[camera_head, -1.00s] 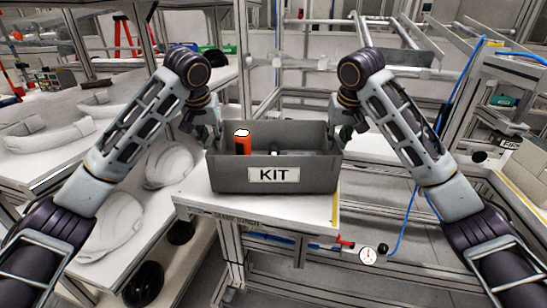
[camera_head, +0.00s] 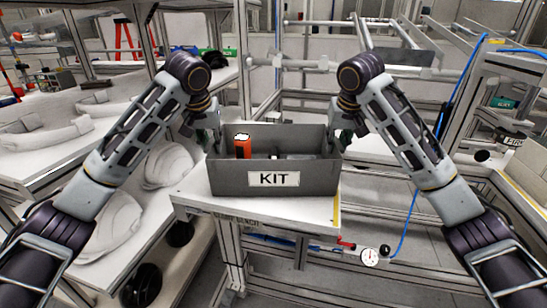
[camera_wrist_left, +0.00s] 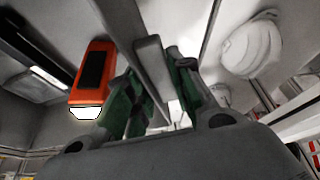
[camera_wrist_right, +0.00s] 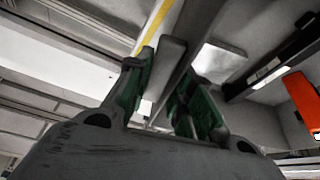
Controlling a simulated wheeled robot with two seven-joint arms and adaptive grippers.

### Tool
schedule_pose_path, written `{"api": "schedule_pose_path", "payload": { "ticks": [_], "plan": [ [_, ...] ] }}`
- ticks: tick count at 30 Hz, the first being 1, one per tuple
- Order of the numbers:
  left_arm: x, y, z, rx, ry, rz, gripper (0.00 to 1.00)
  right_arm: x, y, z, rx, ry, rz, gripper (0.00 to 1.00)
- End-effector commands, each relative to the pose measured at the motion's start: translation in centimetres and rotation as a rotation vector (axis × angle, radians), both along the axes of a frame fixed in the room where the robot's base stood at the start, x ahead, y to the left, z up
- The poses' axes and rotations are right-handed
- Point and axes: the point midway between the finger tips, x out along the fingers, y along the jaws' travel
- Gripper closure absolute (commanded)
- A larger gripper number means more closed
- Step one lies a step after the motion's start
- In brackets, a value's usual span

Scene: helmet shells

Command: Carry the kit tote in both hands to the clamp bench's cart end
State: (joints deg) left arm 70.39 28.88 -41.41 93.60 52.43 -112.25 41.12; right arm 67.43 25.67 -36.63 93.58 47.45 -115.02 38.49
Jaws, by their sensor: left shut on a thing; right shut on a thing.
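The grey kit tote (camera_head: 230,180) with a white KIT label hangs between my two grippers, over or on the white bench top (camera_head: 200,205); I cannot tell if it touches. My left gripper (camera_head: 212,146) is shut on the tote's left wall, and in the left wrist view its green-padded fingers (camera_wrist_left: 165,95) straddle the rim. My right gripper (camera_head: 336,144) is shut on the right wall; its fingers (camera_wrist_right: 162,95) straddle that rim. An orange tool (camera_head: 243,148) stands inside at the left. Darker items inside are partly hidden by the front wall.
White helmet shells (camera_head: 168,165) lie on the table at the left. A pressure gauge (camera_head: 369,257) and blue hose (camera_head: 405,225) are below the bench at the right. Metal framing (camera_head: 470,100) stands at the right. A yellow strip (camera_head: 337,212) marks the bench's right edge.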

Motion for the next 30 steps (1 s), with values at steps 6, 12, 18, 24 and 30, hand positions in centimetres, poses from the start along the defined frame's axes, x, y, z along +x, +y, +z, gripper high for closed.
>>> {"api": "schedule_pose_path", "payload": {
  "ticks": [6,12,18,24,30],
  "plan": [
    [0.0,0.0,-0.2,0.001,0.001,-0.001,0.66,0.0,0.0,-0.1,-0.001,0.000,0.001,0.66],
    [0.0,0.0,-0.2,0.001,0.000,-0.001,0.56,0.0,0.0,-0.1,0.000,0.000,0.001,0.56],
    [0.0,0.0,-0.1,0.000,0.000,0.000,0.56,0.0,0.0,-0.2,0.000,0.000,0.000,0.56],
    [-0.2,0.0,0.5,0.000,-0.001,0.000,0.56,0.0,0.0,-0.2,0.000,0.000,0.000,0.56],
    [-1.0,0.0,2.3,-0.001,-0.002,0.000,0.56,0.0,0.0,-0.2,0.000,0.000,0.000,0.56]
  ]
}}
